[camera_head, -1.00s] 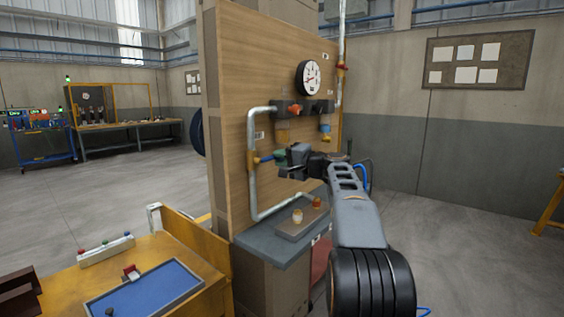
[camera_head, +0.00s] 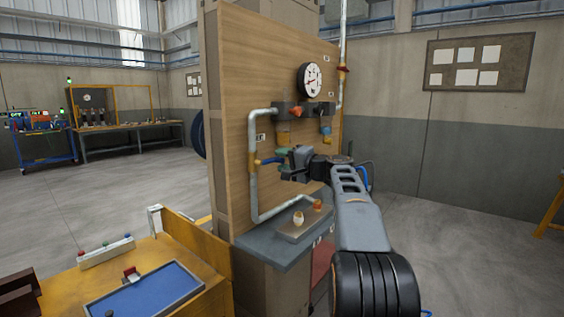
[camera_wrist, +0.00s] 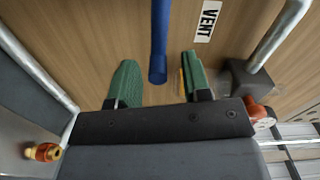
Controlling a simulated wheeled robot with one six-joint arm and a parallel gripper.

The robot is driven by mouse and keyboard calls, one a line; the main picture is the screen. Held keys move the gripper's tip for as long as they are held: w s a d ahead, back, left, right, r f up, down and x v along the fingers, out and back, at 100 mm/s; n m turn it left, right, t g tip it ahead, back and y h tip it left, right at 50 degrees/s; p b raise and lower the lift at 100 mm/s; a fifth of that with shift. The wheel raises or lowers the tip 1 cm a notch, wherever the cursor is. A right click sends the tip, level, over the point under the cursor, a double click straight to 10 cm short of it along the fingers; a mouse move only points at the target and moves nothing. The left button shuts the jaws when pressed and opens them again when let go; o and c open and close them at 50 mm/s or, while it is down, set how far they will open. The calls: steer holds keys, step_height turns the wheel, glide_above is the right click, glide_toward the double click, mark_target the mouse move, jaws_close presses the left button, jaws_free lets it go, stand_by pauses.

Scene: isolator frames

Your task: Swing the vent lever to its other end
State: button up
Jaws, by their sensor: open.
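The vent lever is a blue handle (camera_wrist: 159,35) beside the white VENT label (camera_wrist: 208,20) on the wooden panel. In the head view the blue lever (camera_head: 270,160) sticks out to the right from a brass fitting on the grey pipe. My gripper (camera_wrist: 159,60) is open, with green fingertips on either side of the lever's end in the wrist view. A gap shows on both sides of the lever. How deep the lever sits between the fingers is not clear. In the head view my gripper (camera_head: 284,157) is right at the lever's free end.
A grey pipe (camera_head: 252,185) runs down the panel. A gauge (camera_head: 310,79) and a valve with an orange knob (camera_head: 295,112) are above my gripper. A grey shelf (camera_head: 262,248) with a small tray (camera_head: 291,235) is below. Open floor lies to the right.

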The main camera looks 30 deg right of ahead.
steer(key=v, duration=1.3)
steer(key=s+a+f+n+g+h+p, duration=0.15)
steer(key=a+g+p, duration=0.25)
steer(key=a+p, duration=0.45)
steer(key=s+a+f+n+g+p, duration=0.1)
steer(key=s+a+n+g+p, duration=0.3)
steer(key=a, duration=0.7)
steer(key=s+a+f+n+g+h+p, duration=0.2)
steer(key=s+h+p, duration=0.1)
steer(key=s+p, duration=0.2)
steer(key=s+a+f+n+g+h+p, duration=0.2)
steer(key=s+p, duration=0.3)
steer(key=s, duration=0.4)
steer(key=shift+a+f+n+g+h+p, duration=0.4)
steer(key=shift+a+f+n+h, duration=0.15)
steer(key=shift+n, duration=0.1)
steer(key=shift+r, duration=0.1)
